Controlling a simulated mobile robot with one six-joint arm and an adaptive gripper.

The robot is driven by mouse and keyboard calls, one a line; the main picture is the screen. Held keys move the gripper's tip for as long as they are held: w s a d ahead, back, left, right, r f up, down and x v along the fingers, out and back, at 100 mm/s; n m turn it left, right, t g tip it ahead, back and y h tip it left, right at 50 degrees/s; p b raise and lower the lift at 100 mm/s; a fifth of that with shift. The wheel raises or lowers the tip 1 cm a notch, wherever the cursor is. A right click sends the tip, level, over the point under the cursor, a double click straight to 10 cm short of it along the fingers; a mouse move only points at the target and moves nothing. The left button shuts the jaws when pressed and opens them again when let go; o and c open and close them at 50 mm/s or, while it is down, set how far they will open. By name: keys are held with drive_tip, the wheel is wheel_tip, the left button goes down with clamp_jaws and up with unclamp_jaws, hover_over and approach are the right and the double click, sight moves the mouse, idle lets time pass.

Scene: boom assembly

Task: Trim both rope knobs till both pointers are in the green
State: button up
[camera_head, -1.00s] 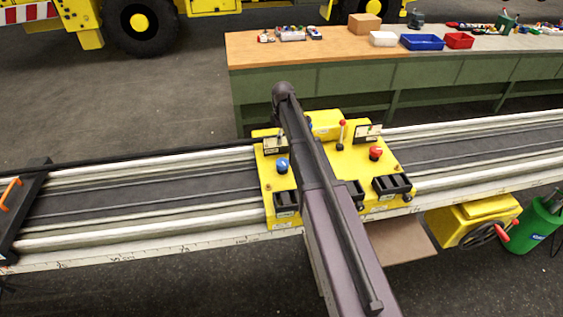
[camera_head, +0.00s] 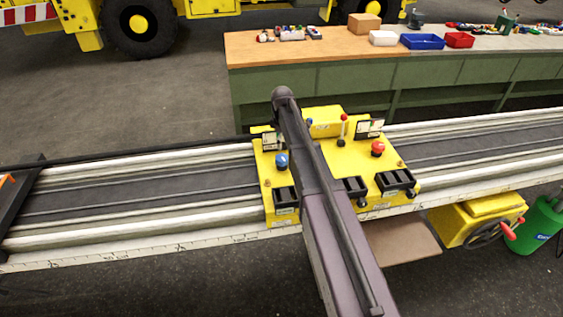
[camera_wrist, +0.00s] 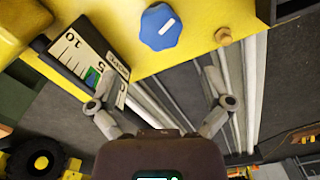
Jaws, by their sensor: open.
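The blue knob (camera_head: 282,160) is on the left of the yellow carriage (camera_head: 340,156), with a white gauge (camera_head: 272,141) behind it. The red knob (camera_head: 377,148) is on the right, beside another gauge (camera_head: 369,127). In the wrist view, the blue knob (camera_wrist: 160,27) has a white mark on top. Its gauge (camera_wrist: 90,60) has a scale with a green band; I cannot make out where the pointer lies. My gripper (camera_wrist: 160,76) is open and empty, its fingers spread below the blue knob in the picture, apart from it. In the head view my arm hides the gripper.
A red-topped lever (camera_head: 343,130) stands between the knobs. Black slotted blocks (camera_head: 397,182) line the carriage front. A handwheel (camera_head: 485,233) and green bin (camera_head: 540,225) are at right. A cluttered workbench (camera_head: 330,47) is behind.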

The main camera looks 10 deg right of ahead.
sight(282, 157)
drive_tip(key=shift+f+b, duration=4.05)
drive_tip(key=shift+f, duration=0.25)
drive_tip(key=c, duration=0.9)
